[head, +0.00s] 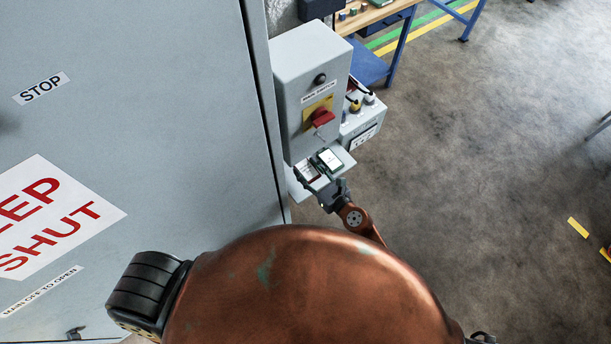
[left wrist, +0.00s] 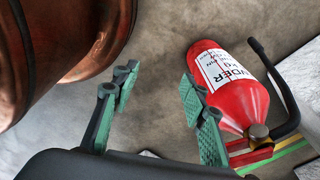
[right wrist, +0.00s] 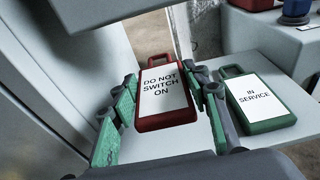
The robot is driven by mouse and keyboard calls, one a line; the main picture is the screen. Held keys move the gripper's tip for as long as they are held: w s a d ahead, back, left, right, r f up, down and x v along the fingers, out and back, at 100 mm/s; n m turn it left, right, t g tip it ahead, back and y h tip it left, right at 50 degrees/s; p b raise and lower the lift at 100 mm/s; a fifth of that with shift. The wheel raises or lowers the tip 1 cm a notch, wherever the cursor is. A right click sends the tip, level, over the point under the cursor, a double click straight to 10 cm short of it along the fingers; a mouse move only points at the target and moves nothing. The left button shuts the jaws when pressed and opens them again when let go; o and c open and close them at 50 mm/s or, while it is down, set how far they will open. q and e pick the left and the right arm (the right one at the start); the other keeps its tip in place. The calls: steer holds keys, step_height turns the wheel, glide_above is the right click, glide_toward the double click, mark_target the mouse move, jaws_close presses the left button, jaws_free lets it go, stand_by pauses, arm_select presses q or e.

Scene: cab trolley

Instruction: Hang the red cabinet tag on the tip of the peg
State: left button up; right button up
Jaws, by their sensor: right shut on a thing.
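The red cabinet tag (right wrist: 166,96) has a white label reading "DO NOT SWITCH ON" and a loop handle at its far end. My right gripper (right wrist: 163,98) is shut on it, one finger at each side edge. In the head view my right gripper (head: 324,190) is at the small shelf under the grey switch box; the tag is partly hidden there. I cannot tell whether the tag touches the shelf.
A green "IN SERVICE" tag (right wrist: 262,98) lies on the shelf (right wrist: 240,150), close beside my right finger. The switch box (head: 304,70) with a red knob (head: 322,117) is above, beside a large cabinet (head: 130,130). A red extinguisher (left wrist: 228,85) is beyond my left fingers.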

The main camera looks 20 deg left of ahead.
steer(key=shift+f+b, duration=0.35)
steer(key=shift+f, duration=0.45)
step_height(320, 180, down, 3)
steer(key=shift+s+a+r+b, duration=0.1)
steer(key=shift+a+b, duration=0.05)
steer(key=shift+b, duration=0.85)
steer(key=shift+a+f, duration=0.2)
steer(key=shift+f, duration=0.1)
arm_select(q)
steer(key=f, duration=0.1)
steer(key=w+f, duration=0.1)
steer(key=f, duration=0.1)
steer(key=shift+f, duration=0.25)
steer(key=shift+s, duration=0.1)
arm_select(e)
steer(key=shift+f+b, duration=0.2)
steer(key=shift+b, duration=0.1)
arm_select(q)
steer(key=shift+s+f, duration=0.1)
steer(key=shift+f, duration=0.05)
arm_select(e)
steer(key=o, duration=1.1)
steer(key=shift+r, duration=0.1)
steer(key=shift+o, duration=0.2)
